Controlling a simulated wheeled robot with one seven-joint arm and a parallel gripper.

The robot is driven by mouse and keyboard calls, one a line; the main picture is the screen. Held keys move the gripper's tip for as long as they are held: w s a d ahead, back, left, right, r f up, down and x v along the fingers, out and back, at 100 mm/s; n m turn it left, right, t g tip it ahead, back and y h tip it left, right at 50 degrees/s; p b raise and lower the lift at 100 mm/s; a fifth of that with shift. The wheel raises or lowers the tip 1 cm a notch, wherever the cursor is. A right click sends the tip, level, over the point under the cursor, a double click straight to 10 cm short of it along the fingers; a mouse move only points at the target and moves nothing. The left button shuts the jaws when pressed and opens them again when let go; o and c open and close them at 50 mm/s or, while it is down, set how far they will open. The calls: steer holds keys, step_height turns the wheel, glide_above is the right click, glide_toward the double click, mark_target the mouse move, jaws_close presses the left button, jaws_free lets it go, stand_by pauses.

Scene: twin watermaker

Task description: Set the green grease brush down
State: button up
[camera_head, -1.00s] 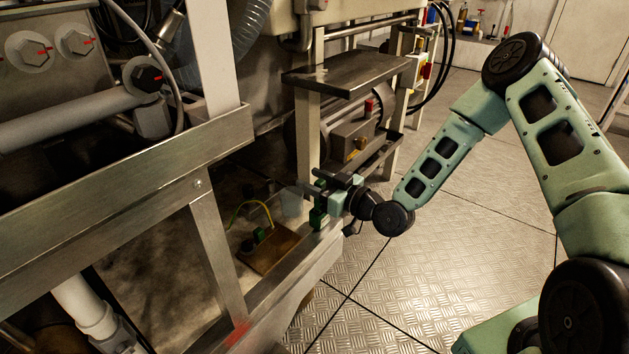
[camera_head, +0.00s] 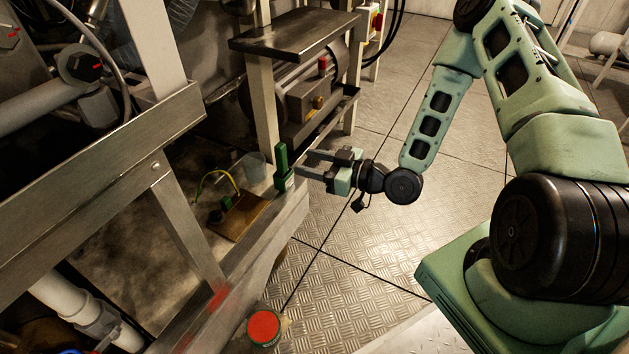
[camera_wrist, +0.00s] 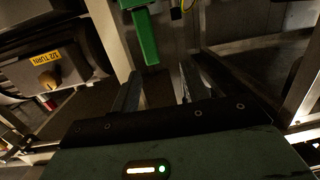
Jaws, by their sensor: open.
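The green grease brush (camera_head: 283,167) stands upright on the metal ledge of the frame, near its outer edge. It also shows in the wrist view (camera_wrist: 146,38), ahead of the fingers at the top. My gripper (camera_head: 312,164) is open and empty, just right of the brush in the head view. Its fingers point at the brush, with a small gap visible between. In the wrist view the two fingers (camera_wrist: 158,88) are spread, with nothing between them. The brush's lower end is partly hard to make out.
A brown plate (camera_head: 240,217) with a green block and yellow-green wire lies left of the brush. A metal shelf (camera_head: 293,32) overhangs behind. A red-topped round object (camera_head: 263,327) is low in front.

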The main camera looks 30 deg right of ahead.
steer(key=s+a+r+n+g+h, duration=0.25)
steer(key=s+a+g+h, duration=0.2)
steer(key=a+g, duration=0.35)
steer(key=s+a+r+m+g+h, duration=0.1)
steer(key=s+r+g+h, duration=0.1)
steer(key=s+r, duration=0.4)
steer(key=s+a+r+m+g+h, duration=0.1)
steer(key=s+r, duration=0.6)
steer(key=s, duration=0.8)
steer(key=shift+a+g+h, duration=0.75)
steer(key=shift+g+h, duration=0.3)
steer(key=shift+g, duration=0.15)
steer(key=shift+m, duration=0.25)
